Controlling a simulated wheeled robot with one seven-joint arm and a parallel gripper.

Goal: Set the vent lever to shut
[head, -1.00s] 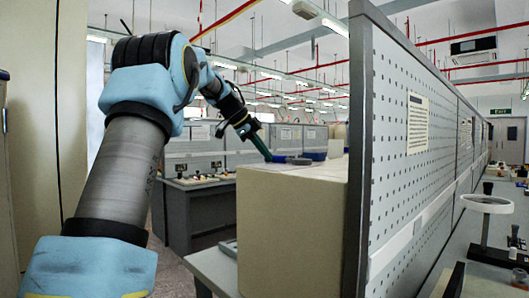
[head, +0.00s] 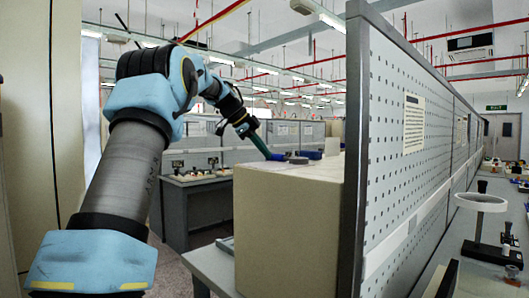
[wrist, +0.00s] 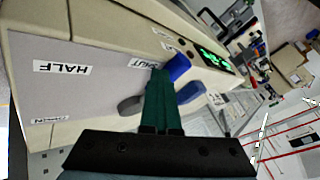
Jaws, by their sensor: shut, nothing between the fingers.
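The pale box (head: 290,225) stands at the end of the bench, and its grey label plate shows in the wrist view (wrist: 85,95). A HALF label (wrist: 62,67) and a SHUT label (wrist: 137,62) are on it; another label at the lower left is hard to read. My gripper (wrist: 160,80) is shut and empty, its green fingers at the plate near SHUT. In the head view its tip (head: 268,158) is at the box top. A blue lever part (wrist: 177,67) is at the fingertips, seemingly touching. A grey rounded part (wrist: 130,105) lies left of the fingers, which hide how these join.
A green lit display (wrist: 215,58) and small knobs are beside the plate. A tall perforated panel (head: 410,160) stands right of the box. A ring-topped stand (head: 482,203) is beyond it. Another bench (head: 190,195) stands behind, left.

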